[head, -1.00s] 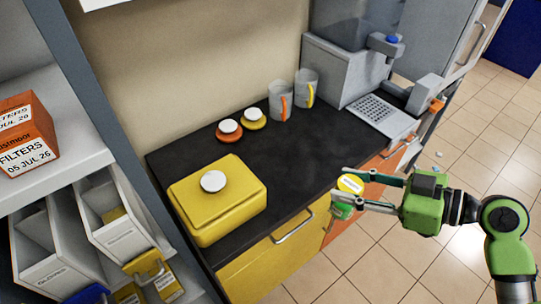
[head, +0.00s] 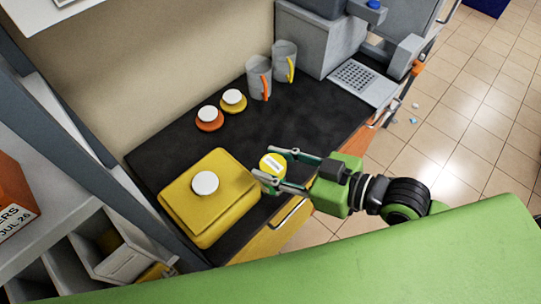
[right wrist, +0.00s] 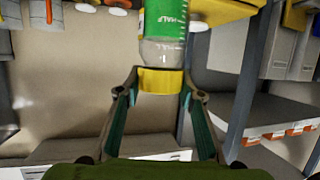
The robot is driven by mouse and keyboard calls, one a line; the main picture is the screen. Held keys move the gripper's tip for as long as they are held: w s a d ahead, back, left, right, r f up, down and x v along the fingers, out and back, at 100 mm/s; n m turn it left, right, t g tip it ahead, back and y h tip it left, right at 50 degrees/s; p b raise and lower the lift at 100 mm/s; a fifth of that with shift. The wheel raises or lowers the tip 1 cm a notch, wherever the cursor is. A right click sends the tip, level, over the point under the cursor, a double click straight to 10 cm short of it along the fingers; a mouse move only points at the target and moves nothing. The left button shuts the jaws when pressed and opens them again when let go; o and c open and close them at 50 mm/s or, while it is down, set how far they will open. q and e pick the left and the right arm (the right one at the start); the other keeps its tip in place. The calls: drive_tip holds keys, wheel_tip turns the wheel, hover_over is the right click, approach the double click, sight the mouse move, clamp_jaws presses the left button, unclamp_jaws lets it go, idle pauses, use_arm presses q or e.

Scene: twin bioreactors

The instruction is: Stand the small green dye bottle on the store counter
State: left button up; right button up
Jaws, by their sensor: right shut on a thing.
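The small green dye bottle (head: 272,166) shows from above in the head view, mostly as its yellow cap with a pale label. In the right wrist view the bottle (right wrist: 165,25) has green liquid, a clear neck and a yellow cap. My right gripper (head: 277,168) is shut on it at the cap, one finger on each side. The bottle is at the front part of the dark store counter (head: 310,112), just right of the yellow box. Its base is hidden in the head view, so I cannot tell whether it touches the counter. My left gripper is out of view.
A yellow lidded box (head: 180,217) stands at the counter's left front. A grey machine (head: 310,45) stands at the right. The counter's middle is clear.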

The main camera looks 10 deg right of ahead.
drive_tip(key=w+d+f+b, duration=0.2)
drive_tip(key=w+f+b, duration=0.1)
drive_tip(key=w+f, duration=0.9)
drive_tip(key=shift+w+d+f, duration=0.2)
drive_tip(key=shift+w+f, duration=0.15)
drive_tip(key=shift+w, duration=0.2)
drive_tip(key=shift+f+b, duration=0.1)
drive_tip(key=shift+b, duration=0.25)
drive_tip(key=o, duration=1.2)
drive_tip(key=shift+o, duration=0.2)
